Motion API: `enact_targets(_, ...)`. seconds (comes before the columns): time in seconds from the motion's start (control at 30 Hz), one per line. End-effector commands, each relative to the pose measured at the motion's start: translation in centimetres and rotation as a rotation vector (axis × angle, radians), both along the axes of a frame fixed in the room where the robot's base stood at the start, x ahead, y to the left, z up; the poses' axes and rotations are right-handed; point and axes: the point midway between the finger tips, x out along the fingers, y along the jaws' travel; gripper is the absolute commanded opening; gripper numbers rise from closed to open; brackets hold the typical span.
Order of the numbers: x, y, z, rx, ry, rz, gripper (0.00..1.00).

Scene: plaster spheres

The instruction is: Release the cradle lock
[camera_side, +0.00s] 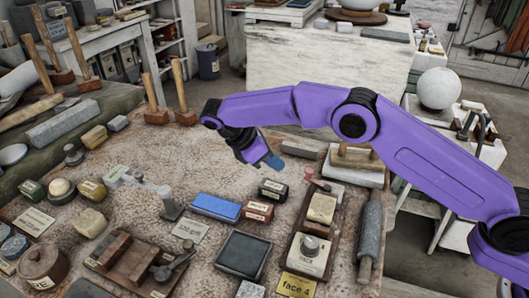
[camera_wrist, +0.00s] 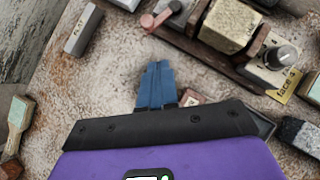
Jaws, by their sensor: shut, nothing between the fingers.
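My gripper (camera_side: 271,161) has blue fingers pressed together with nothing between them, raised above the stone table. The fingers also show in the wrist view (camera_wrist: 155,86). A brown wooden cradle-like frame (camera_side: 122,247) lies at the table's front left, with a dark lever (camera_side: 173,265) at its right end. A wooden board (camera_side: 290,262) at the right carries a red lever (camera_side: 317,181), a beige block (camera_side: 322,208) and a block with a grey knob (camera_side: 310,246). The red lever also shows in the wrist view (camera_wrist: 157,20). I cannot tell which lever is the cradle lock. My gripper touches neither.
A blue block (camera_side: 215,207), red-and-cream boxes (camera_side: 258,211) and a dark square tray (camera_side: 241,254) lie between the frame and the board. A grey roller (camera_side: 371,235) lies at the right. Wooden-handled mallets (camera_side: 180,90) stand at the back. The table's back middle is fairly clear.

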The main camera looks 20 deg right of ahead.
Motion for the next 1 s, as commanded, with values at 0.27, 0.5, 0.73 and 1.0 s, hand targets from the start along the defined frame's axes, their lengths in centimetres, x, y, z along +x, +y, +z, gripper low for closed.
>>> enact_targets(0.27,0.1,1.8,2.1,0.0,-0.001,0.001,0.0)
enact_targets(0.5,0.1,2.5,3.0,-0.001,0.001,0.0,0.0)
enact_targets(0.73,0.1,2.6,3.2,0.0,0.0,0.0,0.0)
enact_targets(1.0,0.1,2.6,3.2,0.0,0.0,0.0,0.0)
